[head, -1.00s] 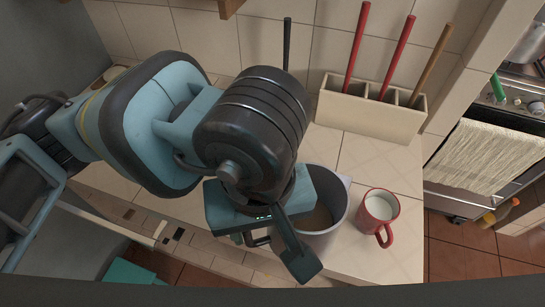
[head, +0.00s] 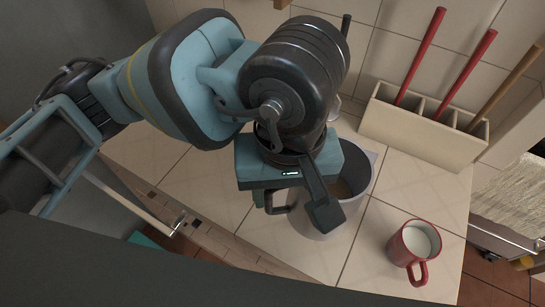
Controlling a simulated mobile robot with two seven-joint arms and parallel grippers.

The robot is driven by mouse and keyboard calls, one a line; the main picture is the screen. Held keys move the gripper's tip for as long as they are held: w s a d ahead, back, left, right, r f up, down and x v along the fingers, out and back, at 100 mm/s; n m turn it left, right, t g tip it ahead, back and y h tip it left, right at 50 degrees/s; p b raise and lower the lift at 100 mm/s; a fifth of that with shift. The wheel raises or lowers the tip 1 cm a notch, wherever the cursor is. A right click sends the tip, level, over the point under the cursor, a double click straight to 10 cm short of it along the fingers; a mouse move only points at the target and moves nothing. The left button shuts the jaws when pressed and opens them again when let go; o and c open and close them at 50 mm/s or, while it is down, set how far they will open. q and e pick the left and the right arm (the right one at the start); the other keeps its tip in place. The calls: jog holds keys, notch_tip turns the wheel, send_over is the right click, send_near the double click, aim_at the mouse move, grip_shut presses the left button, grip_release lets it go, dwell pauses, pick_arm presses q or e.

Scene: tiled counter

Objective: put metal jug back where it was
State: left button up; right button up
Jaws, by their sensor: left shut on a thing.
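The metal jug (head: 358,176) is a grey, open-topped vessel on the tiled counter near its front edge. Something brownish shows inside it. My left gripper (head: 296,203) reaches over the jug's left side from above and is shut on it, apparently at the dark handle. The gripper and its wrist hide much of the jug's left side and rim. I cannot tell whether the jug's base touches the counter. My right gripper is not in view.
A cream divided holder (head: 415,128) with red and brown sticks stands by the wall. Bare tiles (head: 190,172) lie left of the jug. A stove and towel (head: 515,200) are at the right.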

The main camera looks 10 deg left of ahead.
pick_arm(q)
jog(key=w+a+f, duration=0.3)
jog(key=w+f, duration=0.1)
jog(key=w, duration=0.2)
jog(key=shift+p, duration=0.45)
jog(key=shift+f, duration=0.1)
jog(key=shift+f, duration=0.15)
jog(key=o, duration=1.3)
jog(key=shift+o, duration=0.2)
